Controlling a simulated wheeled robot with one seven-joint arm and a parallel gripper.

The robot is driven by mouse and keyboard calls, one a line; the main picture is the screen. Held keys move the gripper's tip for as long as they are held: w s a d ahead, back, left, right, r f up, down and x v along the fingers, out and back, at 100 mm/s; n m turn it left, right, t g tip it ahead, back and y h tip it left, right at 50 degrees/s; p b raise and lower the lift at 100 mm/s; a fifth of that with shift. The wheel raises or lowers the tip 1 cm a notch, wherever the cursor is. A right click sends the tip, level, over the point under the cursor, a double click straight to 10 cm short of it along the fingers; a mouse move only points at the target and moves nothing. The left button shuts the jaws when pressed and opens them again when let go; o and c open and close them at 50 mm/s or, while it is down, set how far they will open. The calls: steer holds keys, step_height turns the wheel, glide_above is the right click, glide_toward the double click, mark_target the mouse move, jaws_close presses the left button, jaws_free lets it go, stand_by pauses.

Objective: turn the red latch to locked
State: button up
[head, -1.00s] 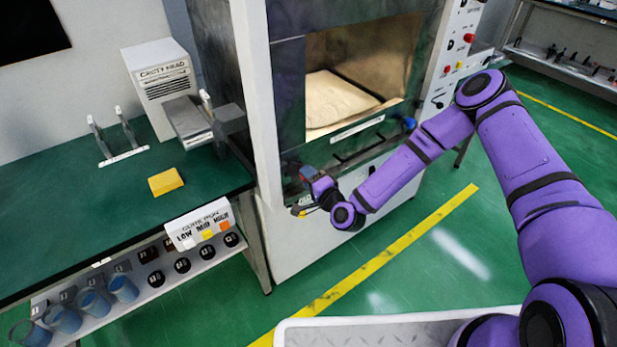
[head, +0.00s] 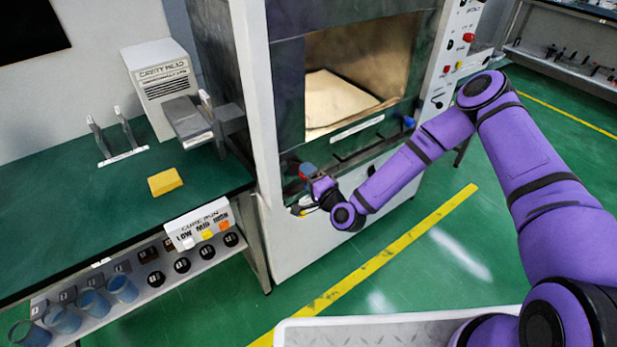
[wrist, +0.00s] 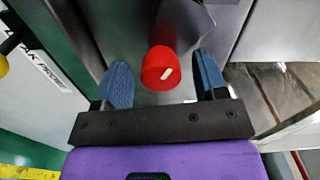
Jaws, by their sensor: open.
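The red latch (wrist: 161,68) is a round red knob with a short white mark on its face. In the wrist view it sits between the two blue fingertips of my gripper (wrist: 164,82), with a gap on each side. My gripper is open and faces the latch. In the head view my gripper (head: 303,178) is at the lower left front of the microwave generator (head: 258,120), below its cavity opening. There the latch is mostly hidden, and its turned position is hard to read.
A blue knob (head: 408,123) is at the right end of the front ledge. A red button (head: 468,37) is on the right panel. A green bench (head: 60,210) with a yellow block (head: 165,181) stands at left.

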steer(key=v, duration=1)
steer(key=shift+s+d, duration=0.25)
steer(key=w+d+r+n+g+h, duration=0.2)
steer(key=d+r+n+g+h, duration=0.2)
steer(key=d+r+n, duration=0.55)
steer(key=w+d+r+n+g+h, duration=0.15)
steer(key=d+r+g+h, duration=0.35)
steer(key=r, duration=1)
steer(key=s+d+r+h, duration=0.1)
steer(key=s+d+r, duration=0.2)
steer(key=s+r, duration=0.35)
steer(key=s+d+r+h, duration=0.1)
steer(key=s+d+r, duration=0.35)
steer(key=r, duration=0.25)
steer(key=s+r, duration=0.3)
steer(key=s, duration=0.5)
steer(key=s+r+m+y, duration=0.1)
steer(key=s+r, duration=0.3)
steer(key=s, duration=0.5)
steer(key=shift+s+d+g, duration=0.2)
steer(key=shift+d+g, duration=0.2)
